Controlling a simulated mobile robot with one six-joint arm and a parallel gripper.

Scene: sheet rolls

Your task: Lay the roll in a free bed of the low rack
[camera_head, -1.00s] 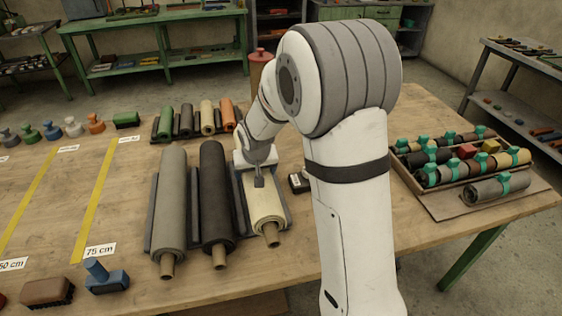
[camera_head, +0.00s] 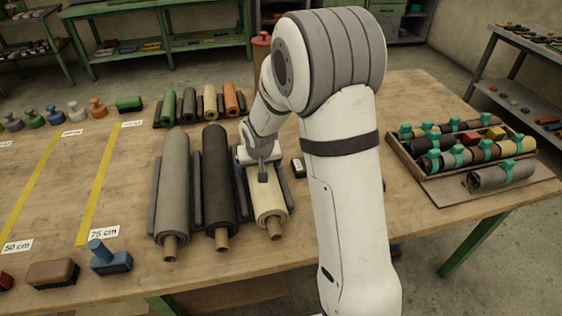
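The low rack (camera_head: 152,205) lies on the wooden table, with a grey roll (camera_head: 174,185) and a black roll (camera_head: 216,185) in its left and middle beds. A cream roll (camera_head: 268,205) is at the right bed, roughly parallel to the others, its brown core end towards me. My gripper (camera_head: 263,178) is over the far part of the cream roll and appears shut on it; the fingers' contact is mostly hidden. Whether the roll rests fully on the bed I cannot tell.
Small green, black, cream and orange rolls (camera_head: 229,98) stand in a rack behind. A tray of clipped rolls (camera_head: 430,180) is at the right. A blue-handled tool (camera_head: 108,258) and brush (camera_head: 52,273) lie front left.

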